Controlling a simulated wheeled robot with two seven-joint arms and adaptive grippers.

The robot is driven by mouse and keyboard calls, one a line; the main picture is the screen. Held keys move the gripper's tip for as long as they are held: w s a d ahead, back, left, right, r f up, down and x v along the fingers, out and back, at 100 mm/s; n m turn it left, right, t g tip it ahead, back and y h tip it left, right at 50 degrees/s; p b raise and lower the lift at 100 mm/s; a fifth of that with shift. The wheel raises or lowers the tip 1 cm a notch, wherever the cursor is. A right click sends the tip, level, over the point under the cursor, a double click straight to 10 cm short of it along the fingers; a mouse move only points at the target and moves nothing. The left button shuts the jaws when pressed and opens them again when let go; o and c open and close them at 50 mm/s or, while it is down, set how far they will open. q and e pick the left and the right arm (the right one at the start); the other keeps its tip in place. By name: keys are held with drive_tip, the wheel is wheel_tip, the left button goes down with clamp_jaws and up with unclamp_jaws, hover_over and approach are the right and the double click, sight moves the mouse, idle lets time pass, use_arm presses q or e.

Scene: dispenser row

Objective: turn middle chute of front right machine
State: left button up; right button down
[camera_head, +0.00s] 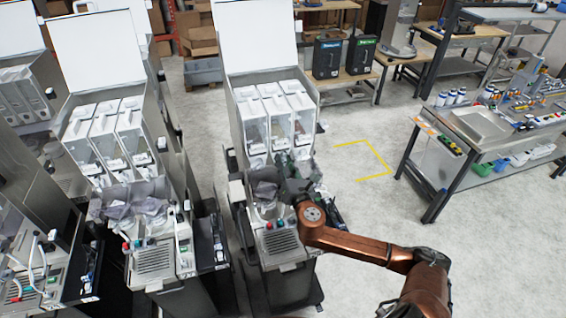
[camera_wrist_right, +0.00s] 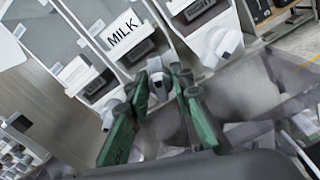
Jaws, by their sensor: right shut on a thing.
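The front right machine (camera_head: 236,150) stands left of my right arm, with three clear-fronted canisters side by side under its raised white lid (camera_head: 255,37). The middle canister (camera_head: 276,118) shows above my right gripper (camera_head: 286,162), which is at the row of chutes and hides part of it. In the right wrist view, my right gripper (camera_wrist_right: 160,88) has its green fingers on either side of a small pale chute (camera_wrist_right: 155,66) and is shut on it. A canister label there reads MILK (camera_wrist_right: 122,28). The chute's exact turn is hard to tell. My left gripper is not in view.
A drip grille (camera_head: 281,241) and small coloured knobs lie below the chutes. A similar machine (camera_head: 105,135) stands close on the left. A workbench (camera_head: 455,150) stands at the right, with open floor (camera_head: 350,140) between.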

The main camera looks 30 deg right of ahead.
drive_tip(key=m, duration=0.5)
drive_tip(key=shift+d+b, duration=0.15)
drive_tip(key=shift+b, duration=0.15)
drive_tip(key=m, duration=0.4)
drive_tip(key=shift+m, duration=0.3)
drive_tip(key=m, duration=0.5)
drive_tip(key=shift+f, duration=0.15)
drive_tip(key=shift+f+m+p, duration=0.15)
drive_tip(key=shift+m+p, duration=0.2)
drive_tip(key=shift+m, duration=2.15)
drive_tip(key=c, duration=2)
unclamp_jaws()
drive_tip(key=shift+c, duration=0.2)
